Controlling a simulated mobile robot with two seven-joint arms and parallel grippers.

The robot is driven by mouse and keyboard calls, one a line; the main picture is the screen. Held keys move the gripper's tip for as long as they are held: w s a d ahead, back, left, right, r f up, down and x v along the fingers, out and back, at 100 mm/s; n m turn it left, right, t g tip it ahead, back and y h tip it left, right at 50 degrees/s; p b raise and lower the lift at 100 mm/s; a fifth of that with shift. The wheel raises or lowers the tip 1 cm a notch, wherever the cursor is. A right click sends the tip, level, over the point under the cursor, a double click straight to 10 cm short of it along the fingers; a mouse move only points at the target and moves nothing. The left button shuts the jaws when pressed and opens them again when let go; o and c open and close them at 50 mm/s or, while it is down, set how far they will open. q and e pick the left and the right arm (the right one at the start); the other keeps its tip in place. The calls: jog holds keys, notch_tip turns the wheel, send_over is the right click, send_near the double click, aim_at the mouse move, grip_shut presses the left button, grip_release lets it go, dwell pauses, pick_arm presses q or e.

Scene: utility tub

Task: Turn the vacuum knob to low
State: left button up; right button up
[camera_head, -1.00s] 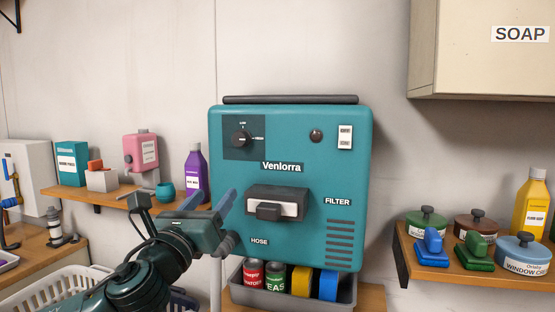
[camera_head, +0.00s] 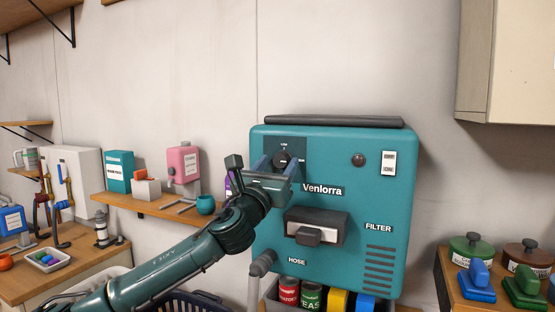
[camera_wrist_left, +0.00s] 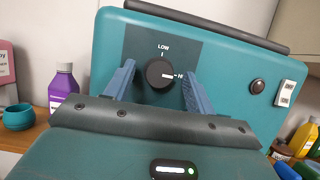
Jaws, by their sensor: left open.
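The teal wall vacuum (camera_head: 390,200) labelled Venlorra has a dark panel at its upper left. The black round knob (camera_wrist_left: 160,73) sits on that panel. In the left wrist view its white pointer line aims right at the HIGH mark, partly hidden by a finger; LOW is printed above the knob. My left gripper (camera_head: 277,165) is open in front of the panel. In the left wrist view its blue fingers (camera_wrist_left: 158,83) stand on either side of the knob, with gaps visible. In the head view the knob (camera_head: 281,158) shows between the fingers. My right gripper is not in view.
A filter drawer (camera_head: 317,227) and hose port (camera_head: 262,263) are below the knob. A round button (camera_head: 358,160) and white switch (camera_head: 389,163) are to its right. A wooden shelf (camera_head: 150,207) with bottles and boxes stands left. A cabinet (camera_head: 508,60) hangs upper right.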

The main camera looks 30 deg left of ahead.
pick_arm(q)
jog(key=shift+w+r, duration=0.1)
jog(key=shift+w, duration=0.2)
jog(key=shift+c, duration=0.3)
jog(key=c, duration=0.9)
